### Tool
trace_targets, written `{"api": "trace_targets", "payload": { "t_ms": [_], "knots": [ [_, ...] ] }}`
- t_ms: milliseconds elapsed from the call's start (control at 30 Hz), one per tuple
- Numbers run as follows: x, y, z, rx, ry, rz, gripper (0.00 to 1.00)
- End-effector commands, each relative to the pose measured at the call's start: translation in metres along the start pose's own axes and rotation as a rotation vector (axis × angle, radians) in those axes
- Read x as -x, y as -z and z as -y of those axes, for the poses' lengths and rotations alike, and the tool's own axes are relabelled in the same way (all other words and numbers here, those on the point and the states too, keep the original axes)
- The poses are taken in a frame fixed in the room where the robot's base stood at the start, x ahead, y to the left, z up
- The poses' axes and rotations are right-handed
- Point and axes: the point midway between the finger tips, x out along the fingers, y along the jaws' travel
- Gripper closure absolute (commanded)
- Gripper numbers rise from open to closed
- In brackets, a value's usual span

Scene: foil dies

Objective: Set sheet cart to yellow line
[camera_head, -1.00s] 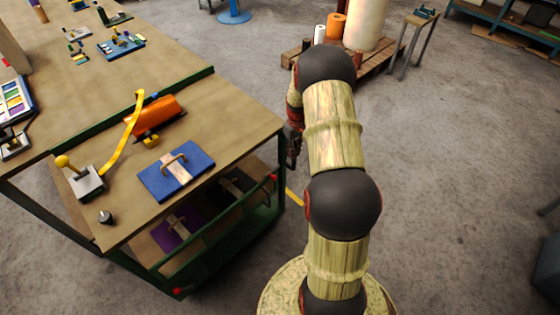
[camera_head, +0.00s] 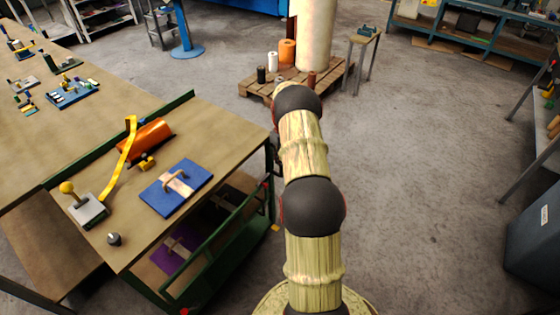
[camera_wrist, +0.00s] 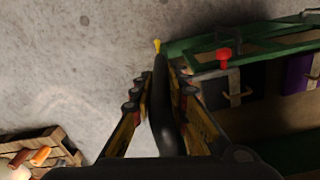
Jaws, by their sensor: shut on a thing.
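The sheet cart (camera_head: 232,115) has a wooden top and a green frame, and stands at the left in the head view. It also shows in the wrist view (camera_wrist: 190,46). A small piece of yellow line (camera_head: 275,227) shows on the floor beside its right corner; the cart hides the rest. A yellow bit (camera_wrist: 157,46) also shows in the wrist view. My gripper (camera_wrist: 165,105) is at the cart's right side, shut on a dark bar, apparently the cart's handle. In the head view my arm mostly hides the gripper.
On the cart top lie a blue die (camera_head: 160,200), an orange roll (camera_head: 146,139) and a yellow-knobbed lever (camera_head: 85,207). A long table (camera_head: 40,125) adjoins at the upper left. A pallet (camera_head: 258,88) stands behind my arm. Floor at the right is open up to a grey bin (camera_head: 532,245).

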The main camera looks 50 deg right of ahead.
Motion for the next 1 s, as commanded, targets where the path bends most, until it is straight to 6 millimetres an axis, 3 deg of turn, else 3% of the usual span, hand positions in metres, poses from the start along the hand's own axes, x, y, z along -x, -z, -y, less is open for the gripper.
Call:
{"api": "trace_targets", "payload": {
  "t_ms": [200,233,533,867,1000],
  "knots": [
    [0.001,0.000,0.001,-0.003,0.002,0.000,1.00],
    [0.001,0.000,0.001,-0.003,0.002,0.000,0.83],
    [0.001,0.000,0.000,-0.002,0.001,0.000,0.66],
    [0.002,0.000,0.000,-0.001,0.000,-0.001,0.65],
    [0.014,0.001,0.000,-0.001,-0.001,-0.002,0.65]
  ]
}}
